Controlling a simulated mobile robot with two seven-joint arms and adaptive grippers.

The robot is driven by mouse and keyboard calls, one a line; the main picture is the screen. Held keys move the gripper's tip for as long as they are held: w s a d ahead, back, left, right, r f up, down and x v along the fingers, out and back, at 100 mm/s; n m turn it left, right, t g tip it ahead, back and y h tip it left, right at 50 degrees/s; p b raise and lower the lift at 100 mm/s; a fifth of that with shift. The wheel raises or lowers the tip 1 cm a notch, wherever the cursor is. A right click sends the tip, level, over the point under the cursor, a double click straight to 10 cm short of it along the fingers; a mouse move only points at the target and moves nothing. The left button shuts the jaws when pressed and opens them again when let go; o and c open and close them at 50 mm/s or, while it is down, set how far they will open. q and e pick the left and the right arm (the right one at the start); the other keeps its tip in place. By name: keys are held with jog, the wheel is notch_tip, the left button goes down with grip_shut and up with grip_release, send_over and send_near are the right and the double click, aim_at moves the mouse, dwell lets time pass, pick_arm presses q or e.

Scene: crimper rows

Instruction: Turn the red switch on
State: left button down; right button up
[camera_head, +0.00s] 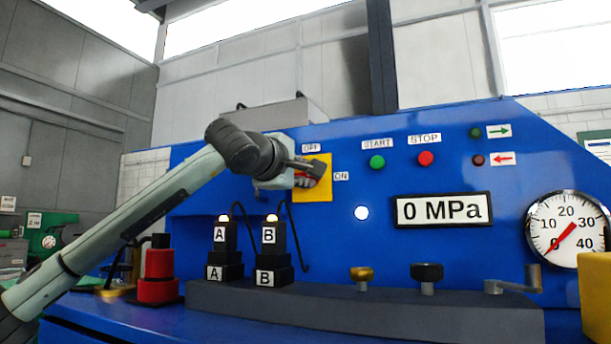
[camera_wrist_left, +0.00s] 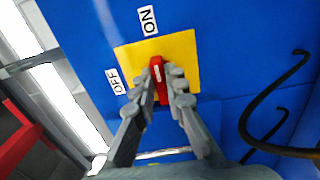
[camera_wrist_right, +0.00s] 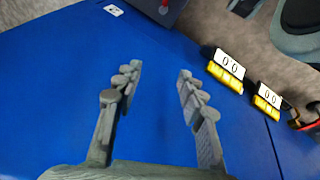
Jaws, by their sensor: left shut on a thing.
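The red switch (camera_wrist_left: 157,75) sits on a yellow plate (camera_wrist_left: 185,52) on the blue panel. In the left wrist view its red handle, with a white mark, runs roughly up and down the picture, its upper end towards the ON label (camera_wrist_left: 148,20). The OFF label (camera_wrist_left: 116,81) is to its left. My left gripper (camera_wrist_left: 159,84) is shut on the handle, one finger on each side. In the head view the gripper (camera_head: 306,171) hides most of the switch on the yellow plate (camera_head: 319,191). My right gripper (camera_wrist_right: 157,75) is open and empty over a blue surface.
Green START (camera_head: 377,162) and red STOP (camera_head: 426,158) buttons are right of the switch. A display (camera_head: 442,209) reads 0 MPa, beside a round gauge (camera_head: 566,230). Black blocks marked A (camera_head: 224,238) and B (camera_head: 272,240), with cables, stand below my left arm.

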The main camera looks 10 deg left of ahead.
pick_arm(q)
jog(key=c, duration=1.6)
grip_release()
jog(key=shift+o, duration=0.2)
jog(key=shift+s, duration=0.1)
jog(key=s+a, duration=0.2)
jog(key=s, duration=0.9)
jog(key=shift+s+a, duration=0.15)
jog(key=shift+s, duration=0.15)
